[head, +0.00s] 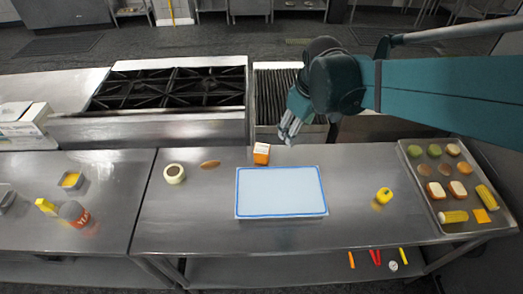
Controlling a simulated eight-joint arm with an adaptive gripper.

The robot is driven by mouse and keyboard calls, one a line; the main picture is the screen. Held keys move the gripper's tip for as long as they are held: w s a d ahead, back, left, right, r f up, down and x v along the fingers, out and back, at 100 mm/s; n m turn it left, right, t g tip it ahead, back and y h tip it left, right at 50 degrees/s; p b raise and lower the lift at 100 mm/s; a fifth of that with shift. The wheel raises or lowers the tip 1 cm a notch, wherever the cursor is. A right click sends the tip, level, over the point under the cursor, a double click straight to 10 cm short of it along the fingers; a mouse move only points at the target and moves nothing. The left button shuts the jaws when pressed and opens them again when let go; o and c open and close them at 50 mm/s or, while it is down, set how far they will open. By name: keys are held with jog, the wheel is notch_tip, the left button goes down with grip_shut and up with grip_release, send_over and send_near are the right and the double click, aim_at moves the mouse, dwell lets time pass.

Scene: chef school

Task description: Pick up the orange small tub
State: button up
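A small orange tub (261,157) with a pale top stands on the steel table, just behind the back edge of a blue-rimmed white board. My gripper (287,138) hangs from the teal arm to the right of and slightly behind the tub, close but apart from it in the picture. Its grey fingers point downward. They are too small to show how far they are spread, and nothing is visible between them. The tub is in full view.
The white board (281,192) lies in front of the tub. A whitish round roll (174,174) and a brown oval item (210,164) lie left, a yellow item (384,195) right. A loaded tray (411,160) is far right. A stove (175,90) stands behind.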

jog(key=w+a+f+n+g, duration=0.2)
jog(key=w+a+f+n, duration=0.2)
jog(key=w+a+f, duration=0.25)
jog(key=n+g, duration=0.1)
jog(key=n, duration=0.2)
send_over(262, 148)
jog(key=f, duration=0.8)
jog(key=shift+s+f, duration=0.25)
jog(key=shift+f, duration=0.3)
jog(key=shift+f, duration=1.3)
jog(key=shift+w+f, duration=0.1)
jog(key=shift+f, duration=2.5)
